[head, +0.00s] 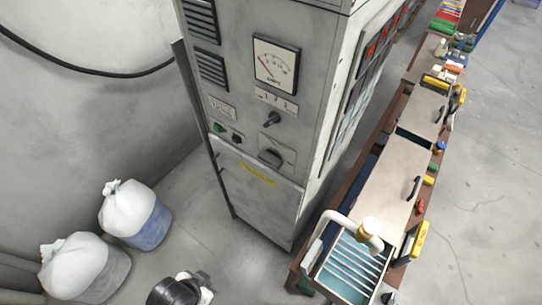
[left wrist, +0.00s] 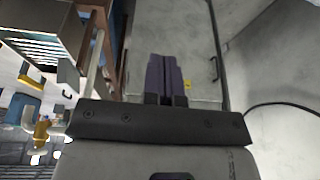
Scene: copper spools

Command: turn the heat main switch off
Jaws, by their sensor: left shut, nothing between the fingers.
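The grey control cabinet (head: 240,70) stands upright in the middle of the head view. Its front carries a dark rotary knob (head: 271,118) under a dial, and a larger dark switch handle (head: 270,158) on a plate below. I cannot read which one is labelled heat main. A green button (head: 218,127) and a black switch (head: 236,139) sit to their left. In the left wrist view my left gripper (left wrist: 165,62) is shut and empty, in front of a pale cabinet face. Part of my arm shows at the bottom of the head view. My right gripper does not show.
Two white-topped bags or bins (head: 128,208) stand on the floor at left. A black cable (head: 90,73) hangs on the wall. Some floor before the cabinet is clear.

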